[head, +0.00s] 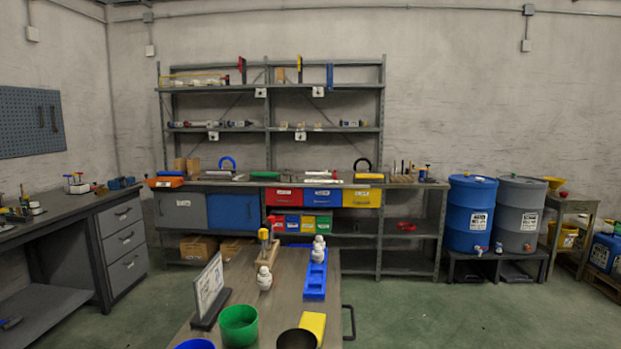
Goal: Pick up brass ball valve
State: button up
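I cannot single out the brass ball valve with certainty. A small yellowish item with a red top (265,237) stands upright near the far end of the table in front of me; it is too small to identify. Several small tan pieces (300,126) sit on the middle shelf of the rack, also too small to tell. My gripper is not in view.
The near table (257,318) carries a sign stand (209,290), white bottle-like pieces (265,279), a blue tray (316,275), a green cup (238,325) and a yellow block (313,325). A workbench (118,203) stands left, blue and grey drums (470,212) right. Green floor lies clear at right.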

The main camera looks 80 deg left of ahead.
aim_at(102, 191)
jog(key=u, duration=3.75)
jog(key=i+j+u, duration=0.2)
jog(key=u, duration=0.15)
jog(key=i+j+u, duration=0.1)
jog(key=i+u, duration=0.55)
jog(key=i+j+u, duration=0.1)
jog(key=i+u, duration=0.25)
jog(key=i, duration=0.6)
jog(key=i+z, duration=0.65)
jog(key=z, duration=0.15)
jog(key=i+l+z, duration=0.15)
jog(key=z, duration=0.35)
jog(key=i+z, duration=0.65)
jog(key=z, duration=0.3)
jog(key=i+z, duration=0.3)
jog(key=i, duration=1.15)
